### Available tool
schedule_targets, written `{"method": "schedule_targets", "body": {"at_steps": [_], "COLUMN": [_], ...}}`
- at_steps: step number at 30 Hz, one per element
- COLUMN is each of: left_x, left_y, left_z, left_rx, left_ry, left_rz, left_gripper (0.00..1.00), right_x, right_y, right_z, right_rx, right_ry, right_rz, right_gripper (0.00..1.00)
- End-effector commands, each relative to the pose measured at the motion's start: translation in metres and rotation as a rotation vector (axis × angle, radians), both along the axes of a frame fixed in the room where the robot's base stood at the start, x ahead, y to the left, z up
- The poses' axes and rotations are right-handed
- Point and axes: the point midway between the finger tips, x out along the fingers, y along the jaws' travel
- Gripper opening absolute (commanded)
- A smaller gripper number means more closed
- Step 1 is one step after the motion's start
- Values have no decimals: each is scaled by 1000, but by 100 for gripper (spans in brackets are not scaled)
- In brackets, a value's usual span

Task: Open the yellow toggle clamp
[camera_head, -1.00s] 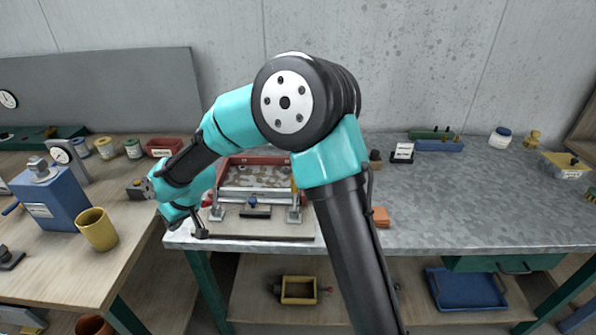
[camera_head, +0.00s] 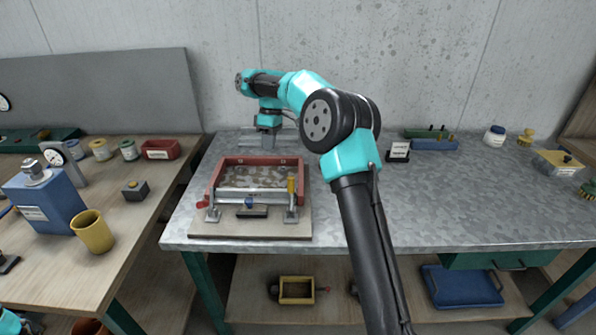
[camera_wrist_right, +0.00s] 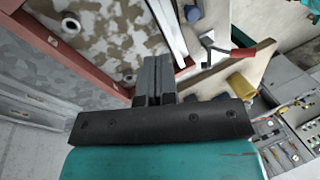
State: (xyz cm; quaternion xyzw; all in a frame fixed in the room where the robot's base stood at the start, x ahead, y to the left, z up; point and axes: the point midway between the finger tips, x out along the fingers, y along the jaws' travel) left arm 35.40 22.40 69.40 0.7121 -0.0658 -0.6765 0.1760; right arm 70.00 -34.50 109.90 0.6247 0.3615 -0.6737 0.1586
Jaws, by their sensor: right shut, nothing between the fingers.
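The yellow toggle clamp (camera_head: 291,186) is at the front right corner of the red frame (camera_head: 230,161) in the head view. Its yellow handle stands upright above a small metal base. A second clamp with a red handle (camera_head: 203,204) is at the front left; its handle lies low, pointing left, and also shows in the right wrist view (camera_wrist_right: 242,53). My right gripper (camera_head: 270,146) is behind the frame, away from the yellow clamp. Its fingers (camera_wrist_right: 153,70) are together and empty in the wrist view. My left gripper is not in view.
The frame sits on a board (camera_head: 205,231) on the metal bench (camera_head: 450,200), holding mottled material. A blue-knobbed block (camera_head: 252,211) lies between the clamps. The bench right of the board is mostly clear. A wooden table (camera_head: 120,215) with a yellow cup (camera_head: 92,231) stands left.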

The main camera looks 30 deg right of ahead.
Motion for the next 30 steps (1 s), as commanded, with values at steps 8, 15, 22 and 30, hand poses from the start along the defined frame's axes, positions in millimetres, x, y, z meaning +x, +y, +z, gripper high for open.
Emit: {"method": "schedule_targets", "body": {"at_steps": [8, 15, 22, 30], "left_x": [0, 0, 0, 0], "left_y": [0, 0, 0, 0], "left_z": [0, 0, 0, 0], "left_rx": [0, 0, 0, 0], "left_ry": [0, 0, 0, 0], "left_rz": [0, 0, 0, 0], "left_gripper": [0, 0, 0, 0], "right_x": [-18, -23, -23, -26], "right_y": [-67, -78, -77, -75], "right_z": [18, 22, 22, 13], "right_rx": [38, 49, 48, 48], "right_ry": [122, 145, 145, 146], "right_rz": [15, 22, 21, 22], "right_gripper": [0, 0, 0, 0]}}
